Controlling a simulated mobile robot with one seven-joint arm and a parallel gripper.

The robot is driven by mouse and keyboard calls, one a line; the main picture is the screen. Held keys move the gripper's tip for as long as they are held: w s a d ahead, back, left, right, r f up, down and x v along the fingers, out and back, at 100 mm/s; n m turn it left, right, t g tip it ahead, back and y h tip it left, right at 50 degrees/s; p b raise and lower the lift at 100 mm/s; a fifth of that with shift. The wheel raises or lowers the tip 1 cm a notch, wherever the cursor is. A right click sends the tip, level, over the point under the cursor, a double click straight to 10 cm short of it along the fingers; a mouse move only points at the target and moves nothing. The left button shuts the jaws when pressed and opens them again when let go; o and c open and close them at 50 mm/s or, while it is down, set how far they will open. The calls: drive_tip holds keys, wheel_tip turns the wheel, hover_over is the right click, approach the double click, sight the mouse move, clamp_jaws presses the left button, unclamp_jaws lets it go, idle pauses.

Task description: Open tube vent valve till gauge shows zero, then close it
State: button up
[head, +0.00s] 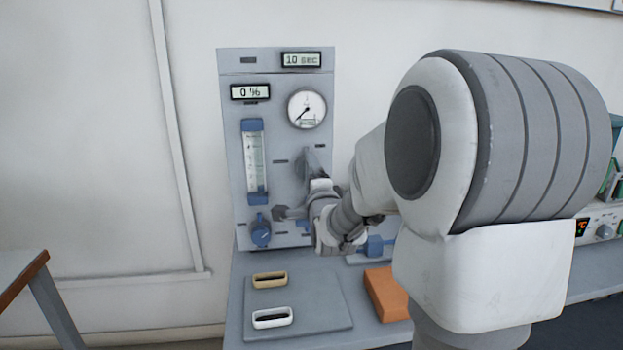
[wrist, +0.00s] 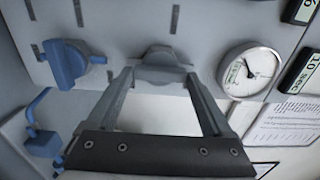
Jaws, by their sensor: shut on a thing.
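The grey panel (head: 283,85) carries a round white gauge (head: 306,108); its dark needle points to the lower left in the head view, but the scale is too small to read. The gauge also shows in the wrist view (wrist: 249,70). A grey valve knob (wrist: 163,60) sits between the fingers of my gripper (wrist: 158,78), which is shut on it at the panel. In the head view my gripper and arm largely hide this knob. I cannot tell how far the knob is turned.
The panel has displays reading 0 % (head: 250,92) and 10 SEC (head: 301,60), a flow tube (head: 255,162) and a blue knob (head: 261,232). Below lie a grey mat (head: 310,296), two small trays, and an orange block (head: 386,294). A blue valve (head: 375,246) stands right.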

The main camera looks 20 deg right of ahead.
idle(0.4)
drive_tip(key=o, duration=1.1)
drive_tip(key=shift+o, duration=0.2)
